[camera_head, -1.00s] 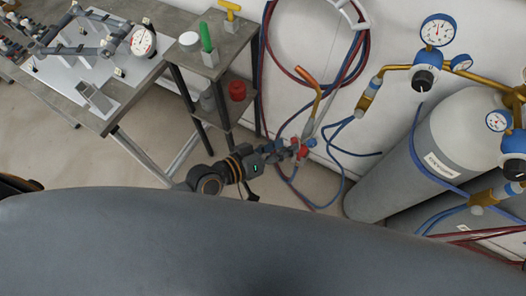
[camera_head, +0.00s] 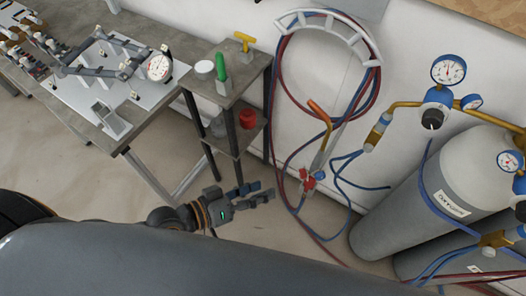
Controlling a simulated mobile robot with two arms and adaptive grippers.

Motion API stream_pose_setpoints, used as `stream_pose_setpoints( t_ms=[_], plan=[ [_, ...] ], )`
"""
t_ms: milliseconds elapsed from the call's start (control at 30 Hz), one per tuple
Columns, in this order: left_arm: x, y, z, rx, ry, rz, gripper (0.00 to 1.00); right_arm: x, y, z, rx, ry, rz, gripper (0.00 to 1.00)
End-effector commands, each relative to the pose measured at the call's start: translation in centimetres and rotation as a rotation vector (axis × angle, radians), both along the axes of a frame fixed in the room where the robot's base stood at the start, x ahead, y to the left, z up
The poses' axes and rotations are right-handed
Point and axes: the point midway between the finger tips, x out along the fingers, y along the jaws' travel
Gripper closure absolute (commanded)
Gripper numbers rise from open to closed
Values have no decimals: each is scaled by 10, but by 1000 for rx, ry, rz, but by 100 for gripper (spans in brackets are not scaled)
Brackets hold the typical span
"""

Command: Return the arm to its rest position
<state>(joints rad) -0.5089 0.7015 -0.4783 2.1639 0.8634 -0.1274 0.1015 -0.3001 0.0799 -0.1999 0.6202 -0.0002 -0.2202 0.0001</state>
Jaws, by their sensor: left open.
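My left gripper (camera_head: 262,194) is in the lower middle of the head view, on an arm that comes in from the left. Its fingers point right and are apart, with nothing between them. It is in front of the small shelf stand and left of the torch (camera_head: 312,180), which has a brass neck, an orange tip and red knobs. The torch hangs by the wall, clear of the fingers. My right gripper does not show.
A small stand (camera_head: 232,92) holds a green item, a yellow-handled item and a red container (camera_head: 248,118). A workbench with a frame jig (camera_head: 105,65) is at left. Grey gas cylinders (camera_head: 440,190) with gauges stand at right. Hoses (camera_head: 285,100) hang on the wall.

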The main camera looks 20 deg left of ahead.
Motion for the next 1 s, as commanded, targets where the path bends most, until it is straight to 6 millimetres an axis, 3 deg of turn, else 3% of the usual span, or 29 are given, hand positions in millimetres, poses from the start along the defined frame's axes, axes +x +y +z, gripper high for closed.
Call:
stream_pose_setpoints(
  t_ms=[233,367,467,533,667,767,867,1000],
  plan=[
    [1,1,-3,5,1,2,52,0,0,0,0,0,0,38],
    [10,15,-33,66,9,35,52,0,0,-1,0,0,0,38],
    [21,40,-85,174,31,83,52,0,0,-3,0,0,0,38],
    [25,64,-131,269,60,121,52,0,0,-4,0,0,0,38],
    [17,108,-218,451,145,173,52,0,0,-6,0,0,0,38],
    [-6,137,-281,577,229,189,52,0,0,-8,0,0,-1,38],
    [-41,158,-338,689,332,183,52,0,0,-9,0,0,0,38],
    [-109,169,-405,817,489,130,52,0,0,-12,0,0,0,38]
  ],
)
